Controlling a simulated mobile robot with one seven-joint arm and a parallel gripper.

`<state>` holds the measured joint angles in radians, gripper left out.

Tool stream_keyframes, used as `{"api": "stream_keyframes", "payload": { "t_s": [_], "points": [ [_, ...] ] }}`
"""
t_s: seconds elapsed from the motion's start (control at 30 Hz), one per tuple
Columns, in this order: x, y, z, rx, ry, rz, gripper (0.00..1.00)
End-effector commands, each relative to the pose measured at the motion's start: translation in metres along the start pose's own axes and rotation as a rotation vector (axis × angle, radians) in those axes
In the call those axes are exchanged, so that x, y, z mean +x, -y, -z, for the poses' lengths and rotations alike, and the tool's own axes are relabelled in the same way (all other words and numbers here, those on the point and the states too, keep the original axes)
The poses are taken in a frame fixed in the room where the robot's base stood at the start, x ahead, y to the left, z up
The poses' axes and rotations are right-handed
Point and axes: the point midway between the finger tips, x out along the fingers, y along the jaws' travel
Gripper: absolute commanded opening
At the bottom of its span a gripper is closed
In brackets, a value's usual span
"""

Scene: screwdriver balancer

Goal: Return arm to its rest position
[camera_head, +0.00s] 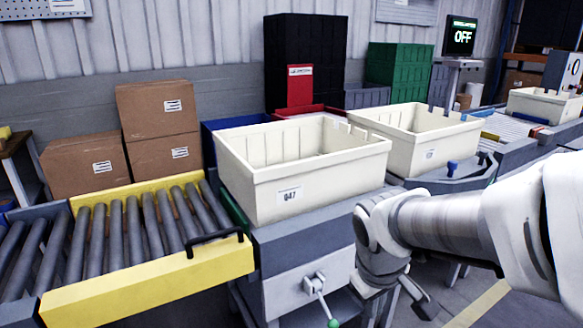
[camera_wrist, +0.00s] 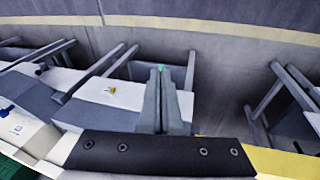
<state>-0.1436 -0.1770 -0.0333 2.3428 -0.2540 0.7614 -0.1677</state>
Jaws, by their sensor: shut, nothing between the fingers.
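My white arm reaches in from the right edge of the head view and bends downward in front of the workbench. My gripper (camera_wrist: 160,75) shows in the wrist view with its two grey fingers together and nothing between them. A small green spot shows at the fingertips; I cannot tell whether they touch it. In the head view, a lever (camera_head: 316,286) with a green knob sits on the front of the grey bench (camera_head: 300,236), left of my arm.
A cream bin (camera_head: 262,190) labelled 047 stands on the bench, with another cream bin (camera_head: 430,155) behind it to the right. A yellow-framed roller conveyor (camera_head: 215,268) lies at the left. Cardboard boxes (camera_head: 160,108) are stacked behind it. A screen (camera_head: 461,37) reads OFF.

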Motion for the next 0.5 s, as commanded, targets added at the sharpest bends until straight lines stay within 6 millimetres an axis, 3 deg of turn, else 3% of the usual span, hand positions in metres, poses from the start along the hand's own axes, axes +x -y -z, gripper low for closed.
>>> {"api": "stream_keyframes", "payload": {
  "t_s": [0.2, 0.5],
  "points": [
    [-0.051, 0.003, -0.030, 0.211, -0.116, 0.023, 0.00],
    [-0.093, 0.018, -0.065, 0.428, -0.245, 0.067, 0.00]
  ]
}}
